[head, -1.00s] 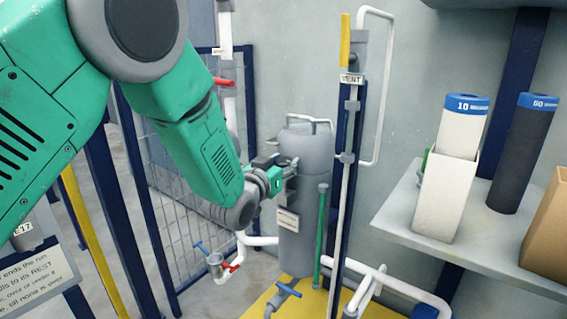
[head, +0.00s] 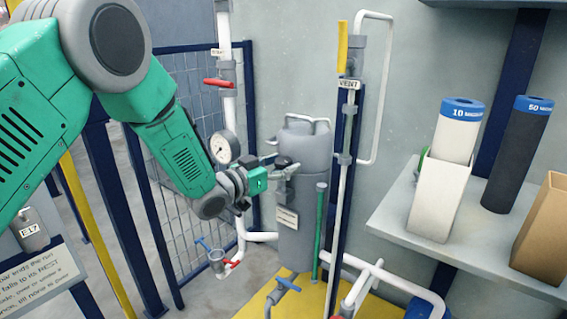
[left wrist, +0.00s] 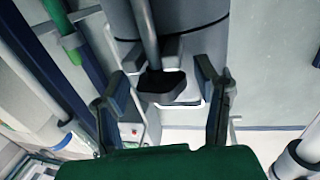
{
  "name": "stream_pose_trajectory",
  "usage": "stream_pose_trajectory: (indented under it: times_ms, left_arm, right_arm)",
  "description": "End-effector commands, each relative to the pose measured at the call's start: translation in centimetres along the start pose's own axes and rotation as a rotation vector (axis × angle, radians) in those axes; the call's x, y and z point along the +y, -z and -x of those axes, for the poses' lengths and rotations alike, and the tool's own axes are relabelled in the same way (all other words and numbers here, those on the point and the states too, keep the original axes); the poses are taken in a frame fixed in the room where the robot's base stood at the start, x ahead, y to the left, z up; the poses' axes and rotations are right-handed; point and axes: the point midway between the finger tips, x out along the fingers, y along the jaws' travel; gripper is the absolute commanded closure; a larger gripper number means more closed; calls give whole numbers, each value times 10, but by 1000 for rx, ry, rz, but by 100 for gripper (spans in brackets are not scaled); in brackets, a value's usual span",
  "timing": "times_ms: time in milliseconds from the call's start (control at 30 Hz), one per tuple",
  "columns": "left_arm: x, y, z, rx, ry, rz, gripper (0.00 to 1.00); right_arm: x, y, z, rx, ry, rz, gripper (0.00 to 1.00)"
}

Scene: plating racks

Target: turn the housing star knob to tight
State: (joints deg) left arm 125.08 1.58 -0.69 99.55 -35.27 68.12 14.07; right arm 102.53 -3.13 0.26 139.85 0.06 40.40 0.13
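The grey cylindrical housing (head: 300,225) stands upright against the wall in the head view, with a white label and a bent handle on top. A dark knob (head: 284,161) shows on its front side, small and partly hidden by my gripper. In the left wrist view a dark knob-like piece (left wrist: 162,82) lies between the fingers, in front of the grey cylinder (left wrist: 188,15). My left gripper (head: 288,172) is at the knob's level beside the housing. Its fingers (left wrist: 163,88) are spread apart, with visible gaps either side of the dark piece. My right gripper is out of view.
A white vent pipe (head: 345,150) with a yellow lever and a green rod (head: 321,225) stand right of the housing. A gauge (head: 224,147) and red-handled valve (head: 218,82) are on the left pipe. A shelf (head: 400,208) holds filter cartridges at right.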

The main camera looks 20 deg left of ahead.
Motion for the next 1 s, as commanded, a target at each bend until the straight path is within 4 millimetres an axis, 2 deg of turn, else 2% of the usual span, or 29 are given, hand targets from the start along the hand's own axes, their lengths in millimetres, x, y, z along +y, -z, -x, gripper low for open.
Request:
stream_pose_trajectory:
  times_ms: [300, 433, 800, 1000]
  left_arm:
    - [0, 3, 0, 7, 0, -2, 41]
    - [-1, 4, 11, 7, 1, -1, 41]
    - [-2, 2, 86, 6, 3, 2, 41]
    - [-2, 0, 112, 4, 2, 1, 41]
  right_arm:
    - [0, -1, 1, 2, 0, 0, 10]
    - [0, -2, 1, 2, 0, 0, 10]
    - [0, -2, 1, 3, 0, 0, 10]
    - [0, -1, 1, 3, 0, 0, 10]
